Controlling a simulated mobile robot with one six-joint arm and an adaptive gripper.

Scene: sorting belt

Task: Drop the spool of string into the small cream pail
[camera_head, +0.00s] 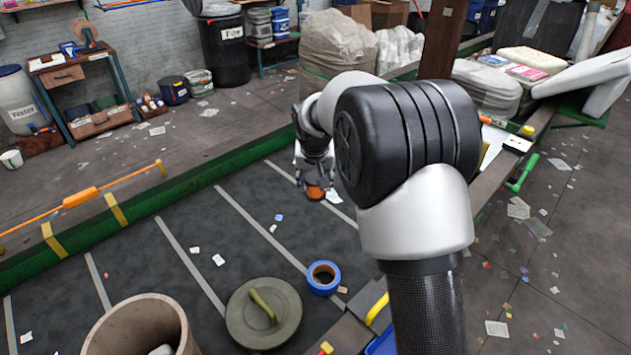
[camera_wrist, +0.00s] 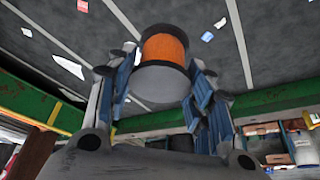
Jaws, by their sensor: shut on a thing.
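The spool of string (camera_wrist: 164,50), wound in orange with dark rims and a grey end, is between the fingers of my gripper (camera_wrist: 160,74) in the wrist view. My gripper is shut on it. In the head view my gripper (camera_head: 316,180) is over the far part of the dark belt, with the orange spool (camera_head: 315,192) low at its tips. I cannot tell if the spool touches the belt. A cream-beige round open pail (camera_head: 141,328) stands at the near left, cut off by the lower edge, with something pale inside. My gripper is well away from it.
A blue tape roll (camera_head: 324,278) and an olive round lid (camera_head: 263,314) with a handle lie on the belt (camera_head: 200,235) right of the pail. A green rail borders the belt's far side.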

